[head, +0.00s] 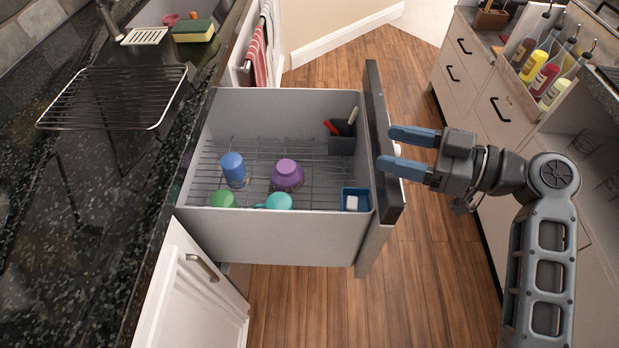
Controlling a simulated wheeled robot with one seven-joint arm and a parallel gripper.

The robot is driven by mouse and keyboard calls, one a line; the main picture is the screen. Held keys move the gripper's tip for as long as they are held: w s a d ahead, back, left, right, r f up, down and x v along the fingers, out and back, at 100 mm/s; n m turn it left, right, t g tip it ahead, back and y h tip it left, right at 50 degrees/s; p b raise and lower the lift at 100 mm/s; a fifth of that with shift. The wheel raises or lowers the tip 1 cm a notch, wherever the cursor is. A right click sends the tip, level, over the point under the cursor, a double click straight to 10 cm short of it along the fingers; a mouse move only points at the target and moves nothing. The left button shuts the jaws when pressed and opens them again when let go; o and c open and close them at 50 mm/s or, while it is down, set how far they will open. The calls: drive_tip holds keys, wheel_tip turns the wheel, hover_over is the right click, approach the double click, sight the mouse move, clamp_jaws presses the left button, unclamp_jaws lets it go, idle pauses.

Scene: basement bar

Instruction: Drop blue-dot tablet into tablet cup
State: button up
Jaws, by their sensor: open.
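A small square blue cup (344,191), which looks like the tablet cup, sits in the near right corner of the pulled-out drawer (290,232). A white block (351,203) that looks like the tablet lies inside this cup; no blue dot can be made out on it. My gripper (388,148) is open, its two blue fingers apart with nothing seen between them. It points left, with the fingertips by the drawer's dark front panel (377,110), up and right of the cup in the picture. I cannot tell how high the fingers are above the panel.
The drawer's wire rack holds a blue cup (232,168), purple bowl (287,175), green cup (222,200), teal cup (279,202) and dark cutlery basket (341,140). A dark counter (90,200) runs left. Bottles (542,78) stand at upper right.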

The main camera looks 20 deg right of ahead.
drive_tip(key=b+v, duration=0.1)
drive_tip(key=v, duration=0.6)
drive_tip(key=shift+s+d, duration=0.15)
drive_tip(key=shift+s, duration=0.05)
